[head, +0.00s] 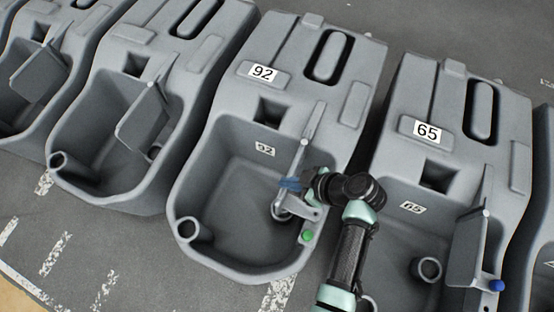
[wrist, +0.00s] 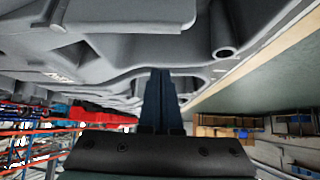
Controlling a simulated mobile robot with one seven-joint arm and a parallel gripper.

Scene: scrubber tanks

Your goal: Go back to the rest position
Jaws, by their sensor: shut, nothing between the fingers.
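My arm reaches in from the bottom of the head view and hides part of the tank's right rim. A green knob (head: 308,236) sits on the front right rim of tank 92, just below my wrist.
Tank 65 (head: 410,85) stands to the right, with a raised flap (head: 467,248) and a blue knob (head: 496,286). More grey tanks (head: 95,130) stand in a row to the left. Dark floor with white markings (head: 55,255) lies open in front.

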